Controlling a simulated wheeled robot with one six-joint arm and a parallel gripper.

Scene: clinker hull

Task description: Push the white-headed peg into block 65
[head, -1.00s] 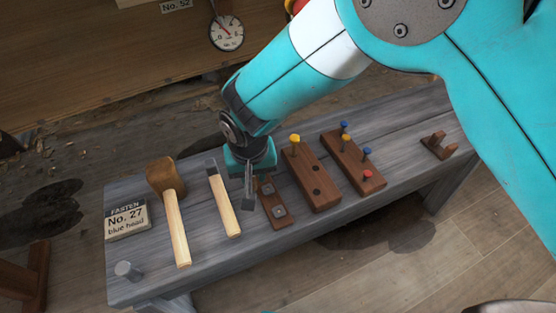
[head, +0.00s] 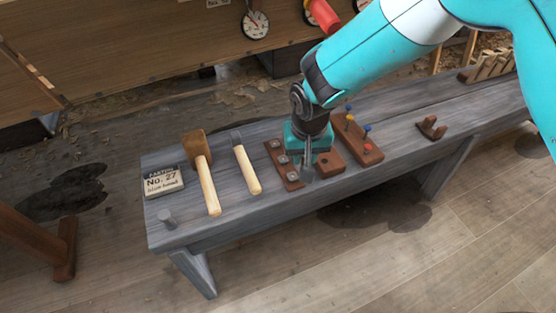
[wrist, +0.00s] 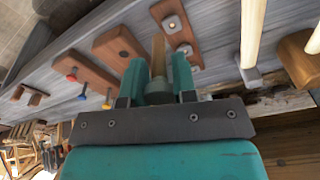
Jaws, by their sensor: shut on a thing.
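My gripper (head: 308,170) is over the bench between the washer strip and the middle brown block (head: 331,163). In the wrist view the gripper (wrist: 158,68) is shut on a tan, peg-like piece (wrist: 158,48). Its head colour cannot be told. An open hole shows in the middle block (wrist: 112,46); its far end is hidden behind the gripper. The right-hand block (head: 368,153) carries blue, yellow and red-headed pegs. No white head and no number 65 can be made out. A card (head: 163,181) reads "FASTEN No. 27 blue head".
The grey bench (head: 225,215) also carries a wooden mallet (head: 195,146), a second hammer-like tool (head: 247,170), the strip with square washers (head: 276,151), a grey stub (head: 167,219) and a small brown bracket (head: 431,127).

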